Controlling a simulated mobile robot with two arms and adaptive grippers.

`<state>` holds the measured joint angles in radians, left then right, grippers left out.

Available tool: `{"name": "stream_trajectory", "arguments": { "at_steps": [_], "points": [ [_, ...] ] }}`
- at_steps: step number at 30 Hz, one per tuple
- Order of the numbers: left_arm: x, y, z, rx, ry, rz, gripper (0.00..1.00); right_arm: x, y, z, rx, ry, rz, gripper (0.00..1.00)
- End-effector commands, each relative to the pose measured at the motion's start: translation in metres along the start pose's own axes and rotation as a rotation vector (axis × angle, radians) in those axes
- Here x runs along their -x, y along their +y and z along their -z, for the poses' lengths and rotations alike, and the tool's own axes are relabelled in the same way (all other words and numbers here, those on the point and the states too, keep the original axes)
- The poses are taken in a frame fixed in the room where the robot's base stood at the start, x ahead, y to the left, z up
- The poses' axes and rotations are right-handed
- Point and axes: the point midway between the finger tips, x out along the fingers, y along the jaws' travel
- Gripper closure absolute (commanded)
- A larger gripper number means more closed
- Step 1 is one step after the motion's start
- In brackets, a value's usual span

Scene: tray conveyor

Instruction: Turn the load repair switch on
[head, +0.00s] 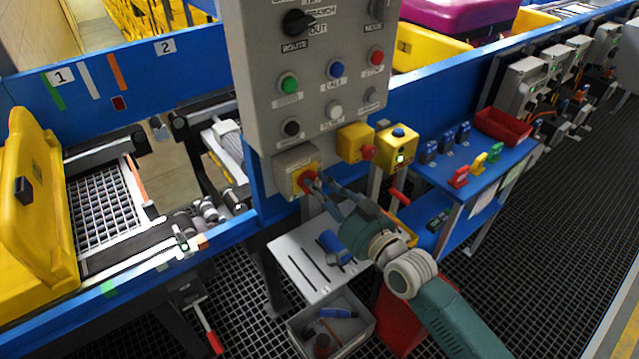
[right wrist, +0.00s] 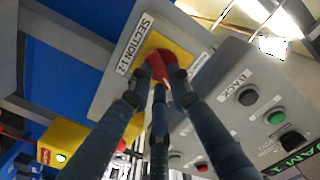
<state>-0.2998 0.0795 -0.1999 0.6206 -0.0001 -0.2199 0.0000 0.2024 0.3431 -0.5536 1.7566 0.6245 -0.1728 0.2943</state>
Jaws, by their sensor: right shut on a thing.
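A red rotary switch knob (head: 306,180) sits on a yellow plate (head: 299,172) on a small grey box (head: 284,160) below the main control panel. My right gripper (head: 317,186) reaches it from the lower right and is shut on the red knob. In the right wrist view the fingers of the right gripper (right wrist: 160,78) close around the red knob (right wrist: 158,66), and the box label (right wrist: 134,43) reads "SECTION 1-2". A second label beside the plate is too small to read. The knob's exact angle is hidden by the fingers. My left gripper is out of view.
The grey control panel (head: 262,75) with buttons and rotary knobs stands just above. Two yellow boxes (head: 355,143) (head: 397,147) are to the right. A blue shelf (head: 440,165) with padlocks and a red bin (head: 502,126) lies further right. A grey toolbox (head: 352,330) is below.

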Motion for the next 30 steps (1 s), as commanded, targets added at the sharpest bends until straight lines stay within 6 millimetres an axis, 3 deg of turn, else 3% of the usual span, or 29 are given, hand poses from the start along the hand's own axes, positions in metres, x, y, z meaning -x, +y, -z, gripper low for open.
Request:
{"name": "stream_trajectory", "arguments": {
  "at_steps": [30],
  "points": [
    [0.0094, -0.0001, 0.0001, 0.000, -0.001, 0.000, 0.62, 0.0000, 0.0024, -0.0066, -0.910, -0.001, -0.001, 1.00]
  ]
}}
